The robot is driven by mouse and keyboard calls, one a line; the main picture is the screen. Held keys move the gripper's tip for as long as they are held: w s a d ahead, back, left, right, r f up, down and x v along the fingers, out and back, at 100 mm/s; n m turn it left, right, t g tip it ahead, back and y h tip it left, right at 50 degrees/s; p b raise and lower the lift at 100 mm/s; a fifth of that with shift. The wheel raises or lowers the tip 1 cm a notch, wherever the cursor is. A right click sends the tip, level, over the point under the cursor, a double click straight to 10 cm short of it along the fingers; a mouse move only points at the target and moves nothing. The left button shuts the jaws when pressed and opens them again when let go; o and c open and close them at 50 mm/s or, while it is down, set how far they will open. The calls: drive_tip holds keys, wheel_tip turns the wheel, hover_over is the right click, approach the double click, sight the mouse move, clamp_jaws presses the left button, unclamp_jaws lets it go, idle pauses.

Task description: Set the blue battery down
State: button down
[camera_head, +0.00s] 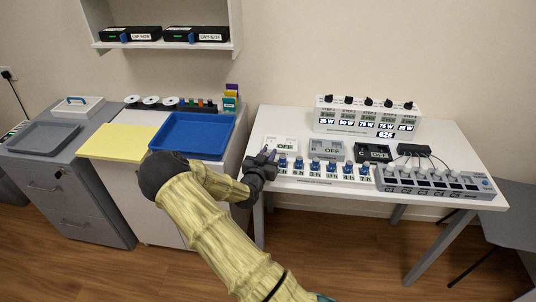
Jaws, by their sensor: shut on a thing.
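My gripper (262,164) is at the left front end of the white table (440,145). It is shut on a small blue piece, the blue battery (270,154), which shows only in part at the fingertips. I cannot tell whether the battery touches anything below. A white device (281,143) with a display lies just behind the fingers. A row of several blue pieces (315,166) with labels runs along the table front, right of my gripper.
A grey box reading OFF (326,148), a black box (372,152) and a grey rack (436,181) stand on the table. A white panel with knobs (366,117) stands behind. A blue tray (195,136) and yellow sheet (118,141) lie on the left cabinet.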

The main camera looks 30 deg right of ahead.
drive_tip(key=c, duration=1.2)
unclamp_jaws()
drive_tip(key=shift+f, duration=0.15)
drive_tip(key=shift+c, duration=0.2)
drive_tip(key=shift+s+p, duration=0.1)
drive_tip(key=shift+p, duration=0.2)
drive_tip(key=b+v, duration=0.2)
drive_tip(key=v, duration=1.5)
drive_tip(key=shift+s, duration=0.25)
